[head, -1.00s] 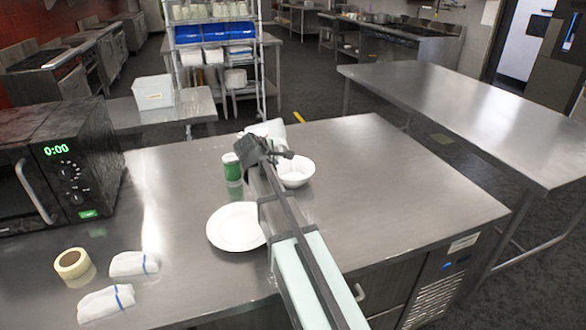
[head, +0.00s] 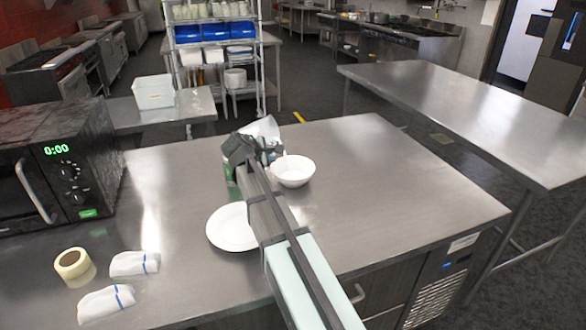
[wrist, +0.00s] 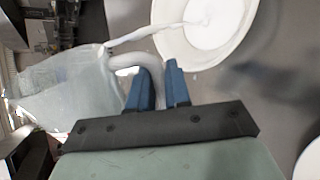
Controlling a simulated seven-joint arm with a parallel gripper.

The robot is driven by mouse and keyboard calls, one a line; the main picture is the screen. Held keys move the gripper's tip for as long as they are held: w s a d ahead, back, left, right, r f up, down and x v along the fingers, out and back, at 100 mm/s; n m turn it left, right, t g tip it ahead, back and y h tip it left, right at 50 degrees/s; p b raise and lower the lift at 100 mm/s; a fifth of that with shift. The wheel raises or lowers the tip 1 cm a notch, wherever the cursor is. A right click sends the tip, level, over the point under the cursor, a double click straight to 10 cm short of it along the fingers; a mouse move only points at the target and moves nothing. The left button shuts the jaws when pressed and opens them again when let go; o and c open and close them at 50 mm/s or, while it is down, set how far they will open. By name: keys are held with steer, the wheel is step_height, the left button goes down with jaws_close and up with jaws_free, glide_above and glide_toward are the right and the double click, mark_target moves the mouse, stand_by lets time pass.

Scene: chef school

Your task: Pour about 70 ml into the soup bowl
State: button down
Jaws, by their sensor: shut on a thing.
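My gripper (wrist: 160,88) is shut on the handle of a translucent jug (wrist: 65,90). The jug is tilted, and a white stream (wrist: 145,36) runs from its lip into the white soup bowl (wrist: 165,40). White liquid (wrist: 208,25) lies in the bowl. In the head view the soup bowl (head: 294,178) stands upright on the steel counter, just right of my gripper (head: 270,152). The jug (head: 262,128) shows behind my wrist, held above the counter and partly hidden. The level left in the jug is hard to read.
A white plate (head: 230,230) lies on the counter (head: 400,190) left of my arm. A green can (head: 229,172) is mostly hidden behind my wrist. A tape roll (head: 72,264), two folded cloths (head: 134,263) and a microwave (head: 70,170) are at the left. The counter right of the bowl is clear.

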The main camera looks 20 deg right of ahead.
mark_target(269, 135)
steer(key=shift+s+d+f+n+g+h, duration=0.35)
steer(key=shift+d+f+n+h, duration=0.3)
steer(key=shift+h, duration=0.45)
stand_by(1.4)
steer(key=shift+s+d+r+n+h, duration=0.15)
steer(key=shift+d+r+n+h, duration=0.1)
steer(key=shift+n+h, duration=0.2)
steer(key=shift+s+d+r+n+g+h, duration=0.15)
steer(key=shift+r+n+g+h, duration=0.1)
steer(key=shift+n+h, duration=0.25)
steer(key=shift+a+r+n+h, duration=0.25)
steer(key=shift+r+n+h, duration=0.2)
steer(key=shift+h, duration=0.2)
steer(key=r, duration=0.1)
steer(key=r+n+h, duration=0.1)
steer(key=r, duration=0.1)
steer(key=a+r+n+h, duration=0.1)
steer(key=shift+w+r, duration=0.25)
steer(key=shift+w, duration=0.05)
steer(key=shift+w+a+r+n+h, duration=0.1)
steer(key=shift+a+r+n+h, duration=0.05)
steer(key=shift+r+n+h, duration=0.4)
steer(key=shift+w+a+r+n+h, duration=0.1)
steer(key=shift+a+r+n+h, duration=0.2)
steer(key=shift+r, duration=0.4)
